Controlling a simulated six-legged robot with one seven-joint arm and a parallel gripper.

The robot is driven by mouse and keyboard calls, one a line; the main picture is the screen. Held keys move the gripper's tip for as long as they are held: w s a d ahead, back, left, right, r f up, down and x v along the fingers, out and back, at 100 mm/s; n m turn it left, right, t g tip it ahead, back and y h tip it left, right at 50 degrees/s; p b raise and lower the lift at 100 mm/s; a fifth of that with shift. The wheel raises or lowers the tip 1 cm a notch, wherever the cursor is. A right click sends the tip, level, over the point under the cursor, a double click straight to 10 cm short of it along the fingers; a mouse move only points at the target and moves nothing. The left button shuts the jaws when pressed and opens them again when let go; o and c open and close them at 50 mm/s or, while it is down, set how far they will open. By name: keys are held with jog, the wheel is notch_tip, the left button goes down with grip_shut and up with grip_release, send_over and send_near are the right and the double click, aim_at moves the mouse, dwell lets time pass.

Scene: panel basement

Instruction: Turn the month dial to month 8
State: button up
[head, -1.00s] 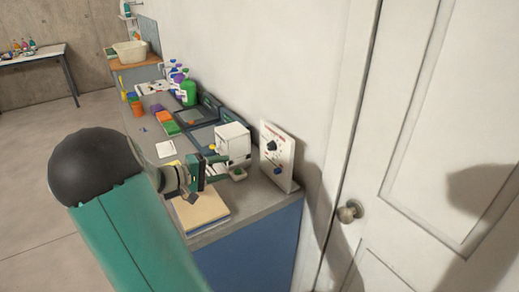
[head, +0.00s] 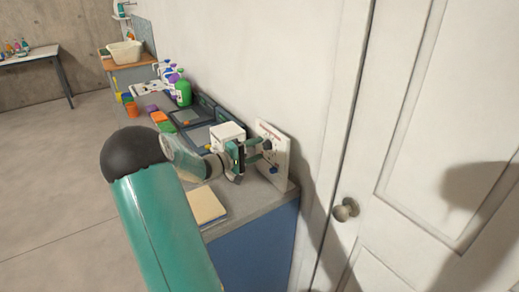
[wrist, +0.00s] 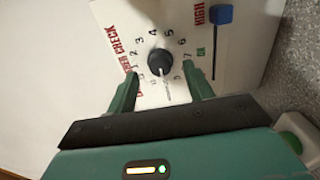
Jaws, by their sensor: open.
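The white panel (head: 284,160) stands upright against the wall at the counter's end. In the wrist view, its black round dial (wrist: 159,62) sits inside a ring of numbers, with 1 to 7 partly readable. The lower numbers are small, blurred or near my fingers, so I cannot read the dial's setting surely. My gripper (wrist: 162,72) is open, its green fingers to either side of the dial, apart from it as far as I can tell. In the head view my gripper (head: 258,152) reaches the panel's face.
A blue slider knob (wrist: 221,14) sits on the same panel beside "HIGH"; it also shows in the head view (head: 274,170). A white box (head: 228,131) stands close by my gripper. A tan book (head: 206,207) lies on the counter. A door with a knob (head: 345,209) is at the right.

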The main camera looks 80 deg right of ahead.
jog(key=shift+x, duration=0.85)
jog(key=c, duration=1)
jog(key=shift+n, duration=0.3)
jog(key=n, duration=1.1)
